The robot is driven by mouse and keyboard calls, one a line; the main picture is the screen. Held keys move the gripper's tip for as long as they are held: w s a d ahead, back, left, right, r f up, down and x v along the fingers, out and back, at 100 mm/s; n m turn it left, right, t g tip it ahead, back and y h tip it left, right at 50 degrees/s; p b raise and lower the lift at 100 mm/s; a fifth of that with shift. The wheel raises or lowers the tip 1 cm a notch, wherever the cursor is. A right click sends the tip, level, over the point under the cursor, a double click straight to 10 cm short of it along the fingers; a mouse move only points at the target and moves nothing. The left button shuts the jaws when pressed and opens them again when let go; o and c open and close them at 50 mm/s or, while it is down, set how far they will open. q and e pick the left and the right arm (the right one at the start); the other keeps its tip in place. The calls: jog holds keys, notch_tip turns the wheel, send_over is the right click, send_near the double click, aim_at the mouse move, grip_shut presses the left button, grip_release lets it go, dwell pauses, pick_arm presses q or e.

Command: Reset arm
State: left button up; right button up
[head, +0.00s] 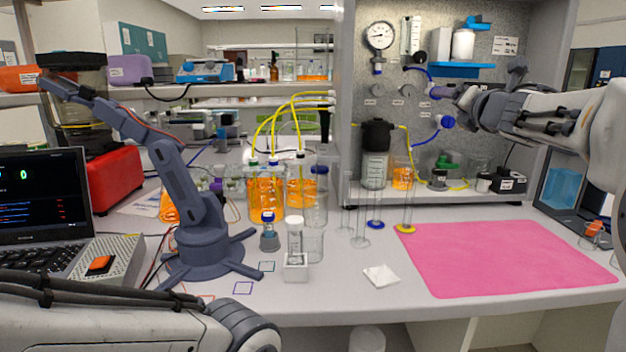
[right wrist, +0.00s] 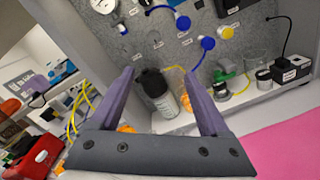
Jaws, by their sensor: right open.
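My right gripper (head: 446,92) is raised in front of the rig's grey back panel at the upper right, reaching in from the right. It also shows in the right wrist view (right wrist: 160,73), where its two purple fingers are spread with nothing between them. The black-capped bottle (right wrist: 158,90) shows beyond the fingers, apart from them. A link of my left arm crosses the lower left of the head view; its gripper is out of view. A small blue-grey desktop arm (head: 181,190) stands on the bench at the left, its upper link leaning up and left.
Blue valve knobs (head: 445,122) and a pressure gauge (head: 380,37) are on the panel near my right gripper. Glassware, orange-filled bottles (head: 266,200) and a white weighing dish (head: 381,276) stand mid-bench. A pink mat (head: 505,258) lies clear at the right. A laptop (head: 40,205) stands left.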

jog(key=s+a+f+m+g, duration=0.3)
jog(key=s+a+f+m, duration=0.2)
jog(key=a+f+m, duration=0.35)
jog(key=s+a+f+m+g, duration=0.4)
jog(key=s+a+f+m, duration=0.15)
jog(key=a+f, duration=0.5)
jog(key=s+a+f+m+g, duration=0.1)
jog(key=s+f, duration=0.3)
jog(key=s+a+f+m+g, duration=0.1)
jog(key=s+f+g, duration=0.1)
jog(key=s+f, duration=0.2)
jog(key=s+a+f+m+g+y, duration=0.1)
jog(key=s+a+f+m, duration=0.1)
jog(key=s+f, duration=0.2)
jog(key=shift+s+g, duration=0.4)
jog(key=shift+s, duration=0.35)
jog(key=s+a+f+m+g, duration=0.1)
jog(key=s+f+m+g, duration=0.2)
jog(key=s, duration=0.6)
jog(key=s+f+m+g, duration=0.1)
jog(key=s+f+g, duration=0.25)
jog(key=s, duration=0.55)
notch_tip(320, 180, up, 16)
jog(key=p, duration=1.6)
jog(key=shift+s+a+f+p, duration=0.15)
jog(key=shift+a+p, duration=0.05)
jog(key=shift+p, duration=0.15)
